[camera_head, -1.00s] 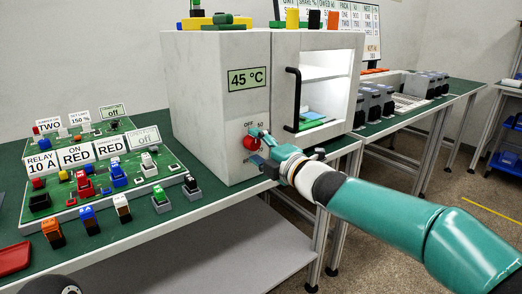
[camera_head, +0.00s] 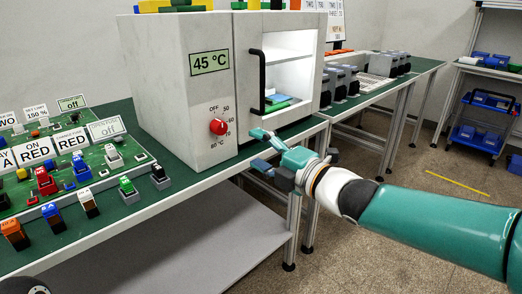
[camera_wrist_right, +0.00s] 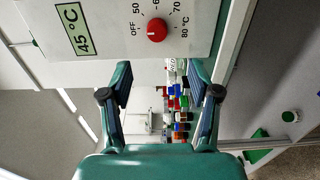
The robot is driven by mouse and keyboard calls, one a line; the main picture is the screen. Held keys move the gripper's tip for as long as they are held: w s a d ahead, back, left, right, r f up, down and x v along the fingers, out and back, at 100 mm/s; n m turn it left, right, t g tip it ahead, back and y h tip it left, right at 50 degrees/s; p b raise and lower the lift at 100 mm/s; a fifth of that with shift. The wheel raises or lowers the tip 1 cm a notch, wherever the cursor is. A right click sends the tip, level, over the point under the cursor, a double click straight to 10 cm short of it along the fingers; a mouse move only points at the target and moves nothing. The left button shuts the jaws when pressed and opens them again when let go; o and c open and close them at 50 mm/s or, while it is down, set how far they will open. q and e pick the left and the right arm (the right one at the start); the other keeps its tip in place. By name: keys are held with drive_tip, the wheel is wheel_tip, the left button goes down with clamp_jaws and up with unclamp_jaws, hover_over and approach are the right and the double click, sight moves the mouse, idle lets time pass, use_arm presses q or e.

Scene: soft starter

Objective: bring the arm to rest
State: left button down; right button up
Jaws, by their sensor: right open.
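My right gripper (camera_head: 260,150) is open and empty, in front of the oven-like grey cabinet (camera_head: 180,95), to the lower right of its red knob (camera_head: 218,127). It is apart from the knob. In the right wrist view its two fingers (camera_wrist_right: 160,76) are spread with nothing between them, and the knob (camera_wrist_right: 157,30) shows beyond them. The cabinet's display (camera_head: 210,62) reads 45 °C. The knob's dial runs from OFF to 80 °C; its exact setting is too small to tell.
The cabinet's lit chamber is open, with a black handle (camera_head: 257,82) at its left edge and green and blue pieces inside. Circuit boards with coloured parts cover the left bench. A blue-bin trolley (camera_head: 480,125) stands at the far right. The floor around my right arm looks clear.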

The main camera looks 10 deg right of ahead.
drive_tip(key=shift+d, duration=0.1)
wheel_tip(320, 180, down, 18)
drive_tip(key=w+d+m+g+h, duration=0.2)
drive_tip(key=w+m, duration=0.1)
drive_tip(key=s+d+f+m+g+h, duration=0.1)
drive_tip(key=s+f+m+g, duration=0.15)
drive_tip(key=f, duration=0.65)
drive_tip(key=s+d+f+m+g+h, duration=0.1)
drive_tip(key=s+f+m, duration=0.2)
drive_tip(key=f, duration=0.6)
drive_tip(key=s+f+m+g+h, duration=0.1)
drive_tip(key=s+f+m+g, duration=0.45)
drive_tip(key=s+f, duration=0.8)
drive_tip(key=s+f+m+g+h, duration=0.25)
drive_tip(key=s+f+m, duration=0.35)
drive_tip(key=s+m, duration=0.7)
wheel_tip(320, 180, up, 24)
drive_tip(key=p, duration=2.4)
drive_tip(key=shift+w+d+r+y+p, duration=0.2)
drive_tip(key=shift+d+y+p, duration=0.1)
drive_tip(key=shift+d+y, duration=0.15)
